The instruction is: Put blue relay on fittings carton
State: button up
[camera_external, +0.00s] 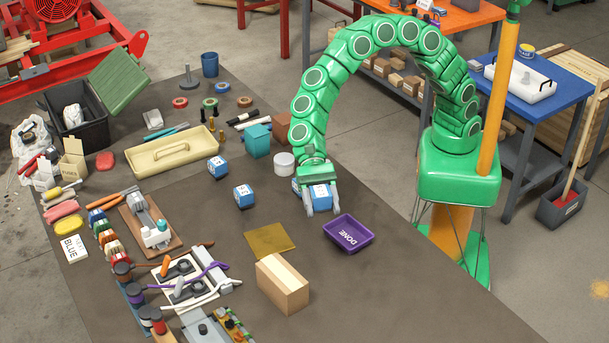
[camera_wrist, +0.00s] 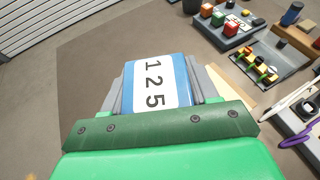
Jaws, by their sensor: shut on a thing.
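A blue relay (camera_external: 320,194) with a white face is between the fingers of my gripper (camera_external: 321,203), which is shut on it. In the wrist view the relay (camera_wrist: 155,86) shows the number 125 between the grey fingers. Whether it touches the table is hard to tell. A tan box with a pale strip, which looks like the fittings carton (camera_external: 282,284), stands in front of my gripper and to its left. Its top looks closed and bare. Two similar blue and white relays stand apart to the left, one farther back (camera_external: 217,166) and one nearer (camera_external: 243,196).
A purple DONE tray (camera_external: 348,235) lies just in front of my gripper. A mustard mat (camera_external: 270,240) lies behind the carton. A white round tub (camera_external: 284,163) and a teal container (camera_external: 257,141) stand behind left. Wiring boards crowd the left; the table's right front is clear.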

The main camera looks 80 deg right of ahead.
jog(key=w+a+f, duration=0.4)
jog(key=w+a, duration=0.1)
jog(key=a, duration=0.2)
send_over(282, 276)
jog(key=s, duration=0.1)
jog(key=f, duration=0.4)
jog(key=shift+d+f, duration=0.2)
jog(key=shift+d, duration=0.15)
jog(key=shift+w+a+f, duration=0.3)
jog(key=shift+a+f, duration=0.1)
jog(key=shift+f, duration=0.05)
jog(key=shift+a+f, duration=0.15)
jog(key=shift+f, duration=1.65)
jog(key=shift+f, duration=0.1)
jog(key=o, duration=1.1)
jog(key=shift+o, duration=0.2)
jog(key=shift+w+d+r, duration=0.15)
jog(key=shift+d+r, duration=0.05)
jog(key=shift+r, duration=0.05)
jog(key=v, duration=1.1)
jog(key=shift+d+r, duration=0.2)
jog(key=shift+d, duration=0.05)
